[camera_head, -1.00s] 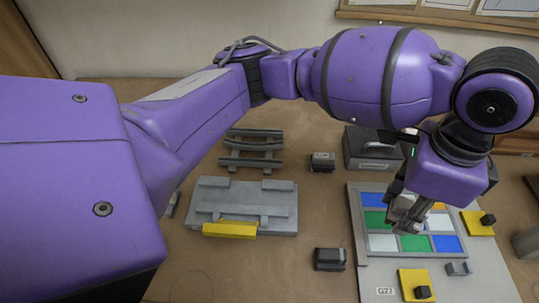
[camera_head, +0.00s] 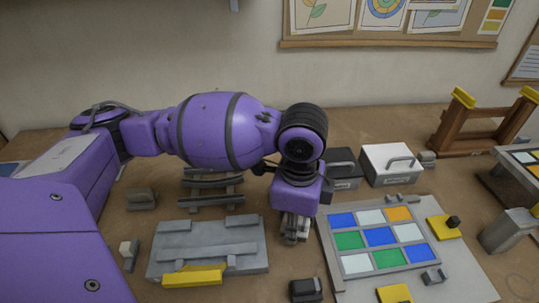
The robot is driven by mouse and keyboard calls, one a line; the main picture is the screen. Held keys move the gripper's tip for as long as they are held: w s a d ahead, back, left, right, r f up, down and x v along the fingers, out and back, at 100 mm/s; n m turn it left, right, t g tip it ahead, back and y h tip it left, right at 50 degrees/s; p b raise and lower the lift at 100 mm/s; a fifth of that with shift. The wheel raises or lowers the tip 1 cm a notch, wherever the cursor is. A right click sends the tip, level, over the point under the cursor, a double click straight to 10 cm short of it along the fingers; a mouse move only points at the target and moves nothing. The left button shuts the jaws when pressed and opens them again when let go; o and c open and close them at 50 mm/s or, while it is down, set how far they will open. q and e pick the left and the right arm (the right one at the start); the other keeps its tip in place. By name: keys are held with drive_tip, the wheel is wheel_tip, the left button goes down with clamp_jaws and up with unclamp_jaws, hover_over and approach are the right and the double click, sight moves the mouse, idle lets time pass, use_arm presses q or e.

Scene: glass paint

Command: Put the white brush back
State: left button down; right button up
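My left arm comes in from the left, and its gripper (camera_head: 295,232) points down beside the left edge of the board with the coloured glass panel. The fingers are small and partly hidden under the wrist, so I cannot tell whether they are open or shut or hold anything. I cannot pick out a white brush for certain. A dark slatted rack (camera_head: 211,198) stands left of the gripper, partly hidden behind the arm; no brush shows on it. My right gripper is not in view.
The glass panel (camera_head: 352,240) has blue, white, green and orange panes. A grey fixture (camera_head: 200,238) with a yellow strip (camera_head: 193,276) lies left. A white box (camera_head: 391,165) and a dark box (camera_head: 343,170) stand behind. A wooden stand (camera_head: 480,130) is at the back right.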

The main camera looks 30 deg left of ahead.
use_arm(q)
wheel_tip(320, 180, down, 3)
drive_tip(key=shift+r, duration=0.15)
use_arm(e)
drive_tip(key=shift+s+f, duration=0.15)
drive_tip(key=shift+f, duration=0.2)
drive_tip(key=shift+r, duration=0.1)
use_arm(q)
drive_tip(key=c, duration=1.6)
unclamp_jaws()
drive_tip(key=shift+o, duration=1.6)
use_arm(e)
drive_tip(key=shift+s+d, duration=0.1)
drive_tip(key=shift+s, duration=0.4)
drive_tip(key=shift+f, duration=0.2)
